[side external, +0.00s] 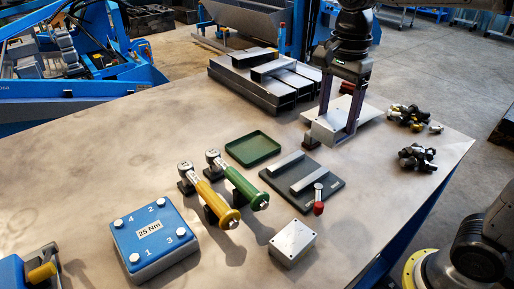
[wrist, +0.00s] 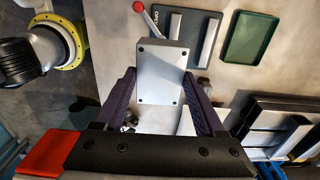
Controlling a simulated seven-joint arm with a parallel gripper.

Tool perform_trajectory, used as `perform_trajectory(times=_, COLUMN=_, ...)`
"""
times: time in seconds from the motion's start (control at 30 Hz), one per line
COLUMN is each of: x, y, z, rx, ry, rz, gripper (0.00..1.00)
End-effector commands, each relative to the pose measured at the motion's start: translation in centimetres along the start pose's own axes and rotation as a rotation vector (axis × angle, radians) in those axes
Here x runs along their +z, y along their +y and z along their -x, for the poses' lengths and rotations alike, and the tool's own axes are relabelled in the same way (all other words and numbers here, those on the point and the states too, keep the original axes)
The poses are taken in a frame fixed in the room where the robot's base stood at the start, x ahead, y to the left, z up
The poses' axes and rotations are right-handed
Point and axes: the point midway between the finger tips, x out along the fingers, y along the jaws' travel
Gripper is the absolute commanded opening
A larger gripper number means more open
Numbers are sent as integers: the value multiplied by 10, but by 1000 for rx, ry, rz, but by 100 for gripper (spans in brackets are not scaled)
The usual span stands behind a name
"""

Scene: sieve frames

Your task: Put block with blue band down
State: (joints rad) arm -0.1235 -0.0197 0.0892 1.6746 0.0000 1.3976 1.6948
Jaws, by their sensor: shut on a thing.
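My gripper (wrist: 162,78) has its two dark fingers on either side of a grey rectangular block (wrist: 162,70) with a dark dot near each corner. In the side view my gripper (side external: 340,125) points down over the far right part of the table, with the grey block (side external: 324,131) between its fingers. No blue band shows on the block in either view. The fingers hide its edges, and I cannot tell how far its underside is from the table.
A dark fixture plate (side external: 327,184) with a red-knobbed lever (side external: 318,208) and a green tray (side external: 254,149) stand nearer the camera. Stacked steel bars (side external: 290,98) lie behind left, dark knobs (side external: 418,158) at right. A grey box (side external: 292,243) sits near the front. Bare table surrounds these.

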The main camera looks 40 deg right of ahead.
Motion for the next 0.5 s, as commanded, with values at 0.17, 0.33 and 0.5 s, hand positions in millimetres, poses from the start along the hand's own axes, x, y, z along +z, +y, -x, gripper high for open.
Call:
perform_trajectory(times=0.17, x=6, y=-48, z=-2, rx=-1, ry=0, rz=0, gripper=0)
perform_trajectory(times=0.33, x=10, y=-79, z=-13, rx=-1, ry=0, rz=0, gripper=0)
perform_trajectory(times=0.5, x=12, y=-94, z=-26, rx=-2, ry=0, rz=0, gripper=0)
